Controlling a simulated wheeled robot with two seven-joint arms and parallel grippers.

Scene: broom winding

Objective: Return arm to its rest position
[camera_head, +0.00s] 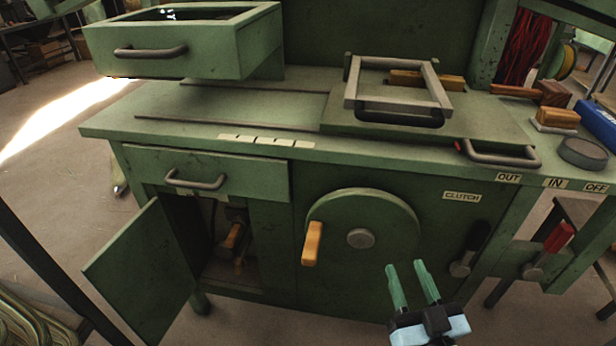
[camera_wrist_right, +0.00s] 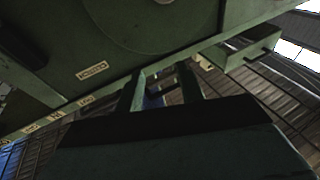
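My right gripper (camera_head: 413,287) is in the lower right of the head view, in front of the green bench, below and right of the round green wheel (camera_head: 378,222). Its two green fingers are apart with nothing between them. In the right wrist view the fingers (camera_wrist_right: 160,88) also stand apart and empty, and the wheel (camera_wrist_right: 150,22) shows at the top, with the CLUTCH label (camera_wrist_right: 92,70) at left. The gripper appears clear of the bench front. My left gripper is not in the head view.
The bench has an extended upper drawer (camera_head: 190,45), an open cabinet door (camera_head: 143,272) and a wooden wheel handle (camera_head: 312,243). A black lever (camera_head: 470,250) and a red-handled lever (camera_head: 548,250) stick out at right. A metal frame (camera_head: 398,90) sits on top. Floor shows at left.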

